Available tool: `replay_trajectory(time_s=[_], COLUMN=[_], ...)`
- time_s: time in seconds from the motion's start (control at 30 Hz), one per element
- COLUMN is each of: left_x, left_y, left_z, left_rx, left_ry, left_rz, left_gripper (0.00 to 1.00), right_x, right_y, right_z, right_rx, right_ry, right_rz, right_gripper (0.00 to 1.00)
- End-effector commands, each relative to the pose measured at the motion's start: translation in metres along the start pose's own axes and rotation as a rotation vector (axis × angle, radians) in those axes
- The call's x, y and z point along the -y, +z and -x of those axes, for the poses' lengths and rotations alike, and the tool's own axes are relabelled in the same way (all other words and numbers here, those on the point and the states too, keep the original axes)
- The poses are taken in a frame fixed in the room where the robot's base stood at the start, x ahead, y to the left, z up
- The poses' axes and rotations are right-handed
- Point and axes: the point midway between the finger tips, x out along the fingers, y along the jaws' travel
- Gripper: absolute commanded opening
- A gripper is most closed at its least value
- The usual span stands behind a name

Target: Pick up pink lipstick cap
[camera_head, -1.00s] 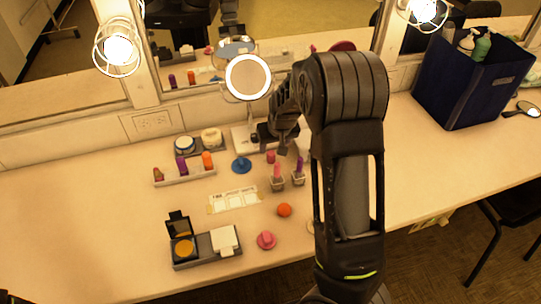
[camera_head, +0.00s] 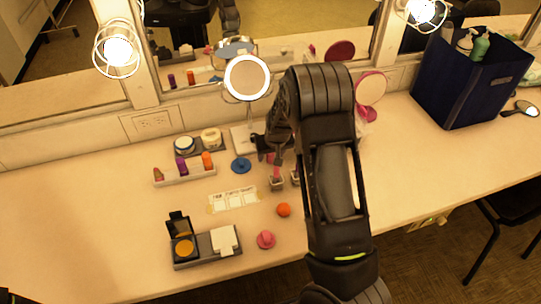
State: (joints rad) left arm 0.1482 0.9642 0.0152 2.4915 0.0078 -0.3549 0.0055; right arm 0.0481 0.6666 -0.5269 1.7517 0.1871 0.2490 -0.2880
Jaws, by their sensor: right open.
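A small pink piece (camera_head: 271,158), which looks like the pink lipstick cap, shows at my right gripper's fingers, behind the pink lipstick (camera_head: 277,172). The pink lipstick stands upright in a small clear holder. My right gripper (camera_head: 268,152) is open, pointing down over the counter at the pink piece. Its fingers partly cover the piece, and I cannot tell whether they touch it. The second holder, to the right, is mostly hidden by my right arm. My left gripper is not in view.
A white-rimmed round mirror (camera_head: 247,78) stands just behind my gripper. A lipstick tray (camera_head: 186,175), a blue disc (camera_head: 241,166) and a label card (camera_head: 233,200) lie left. An orange ball (camera_head: 284,210), a pink knob (camera_head: 266,240) and a compact tray (camera_head: 206,257) are in front. The counter's left is clear.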

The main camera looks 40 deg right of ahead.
Motion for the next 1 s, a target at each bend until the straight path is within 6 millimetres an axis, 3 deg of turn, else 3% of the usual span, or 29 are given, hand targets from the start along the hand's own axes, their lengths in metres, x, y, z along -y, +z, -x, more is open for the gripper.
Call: replay_trajectory(time_s=[0.57,1.0], left_x=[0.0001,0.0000], left_y=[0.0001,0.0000], left_z=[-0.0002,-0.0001], left_rx=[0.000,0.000], left_ry=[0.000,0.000], left_rz=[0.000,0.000], left_gripper=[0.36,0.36], right_x=[0.0003,0.0003], right_y=[-0.0004,-0.0004], right_z=[-0.0002,-0.0002], right_rx=[-0.001,-0.001], right_ry=[-0.001,-0.001], right_rz=[0.000,0.000], right_gripper=[0.52,0.17])
